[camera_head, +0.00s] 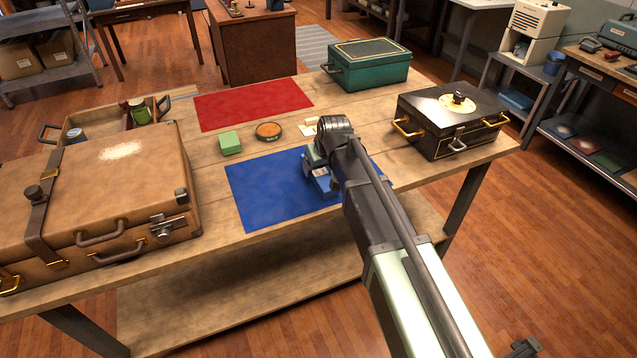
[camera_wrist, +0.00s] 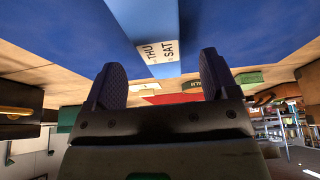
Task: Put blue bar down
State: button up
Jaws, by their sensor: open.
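The blue bar (camera_head: 322,187) is at the right part of the blue mat (camera_head: 265,190), partly hidden under my arm. In the wrist view the bar (camera_wrist: 148,18) is a light blue block with a white label reading THU and SAT, against the darker blue mat (camera_wrist: 60,30). It appears to rest on the mat. My gripper (camera_wrist: 160,66) is open, one dark finger on each side of the picture, with the bar's labelled end between and beyond the fingertips. I see no finger touching it. In the head view the gripper is mostly hidden by my wrist.
A green block (camera_head: 231,143) and a round tin (camera_head: 268,130) stand behind the blue mat. Behind them lies a red mat (camera_head: 255,102). A brown suitcase (camera_head: 95,205) fills the left; a black case (camera_head: 450,125) and a green box (camera_head: 366,68) stand right. The blue mat's left part is clear.

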aim_at(320, 171)
jog(key=b+x, duration=0.5)
jog(key=shift+s+f, duration=0.1)
jog(key=shift+f, duration=0.05)
jog(key=c, duration=1.2)
jog(key=shift+o, duration=0.2)
notch_tip(320, 171, up, 20)
jog(key=p, duration=2)
